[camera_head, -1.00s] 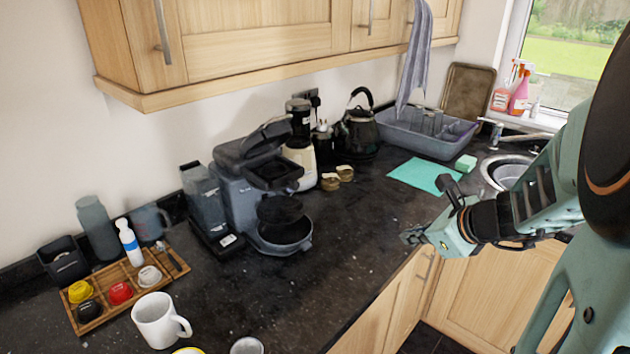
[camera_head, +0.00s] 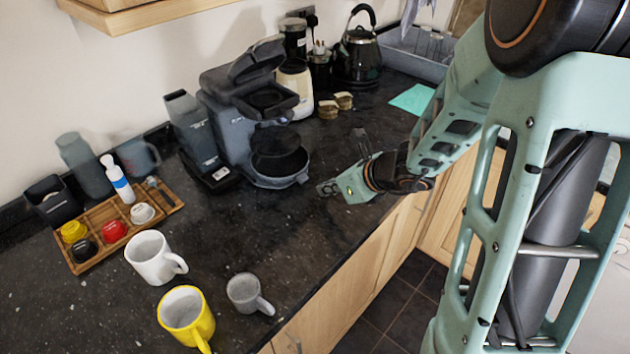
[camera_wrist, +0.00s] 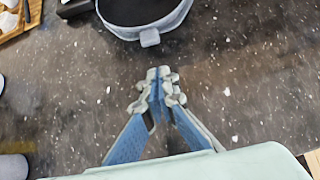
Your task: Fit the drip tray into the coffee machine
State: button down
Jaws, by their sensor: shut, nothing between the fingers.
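The grey coffee machine (camera_head: 232,122) stands on the dark counter with its lid raised. The drip tray (camera_head: 281,180), a round grey rim with a dark inside, is at the foot of its front; I cannot tell whether it is fully seated. In the wrist view the tray (camera_wrist: 150,37) shows at the top edge, with a small tab facing me. My gripper (camera_head: 324,188) is shut and empty, to the right of the tray and apart from it. In the wrist view my fingertips (camera_wrist: 160,88) meet over bare counter, below the tab.
A white mug (camera_head: 149,260), a yellow mug (camera_head: 185,312) and a grey mug (camera_head: 243,292) stand at the front left. A wooden capsule tray (camera_head: 92,264) lies behind them. Two small tan pots (camera_head: 328,109) and a kettle (camera_head: 357,60) are behind. Counter between mugs and machine is clear.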

aim_at(307, 178)
jog(key=shift+w+a+p, duration=0.5)
jog(key=shift+w+a, duration=0.4)
jog(key=shift+w, duration=0.1)
jog(key=shift+w+a, duration=0.4)
jog(key=shift+w, duration=0.1)
jog(key=shift+w+a, duration=0.55)
jog(key=shift+w, duration=0.1)
jog(key=shift+s+d, duration=0.1)
jog(key=shift+d, duration=0.05)
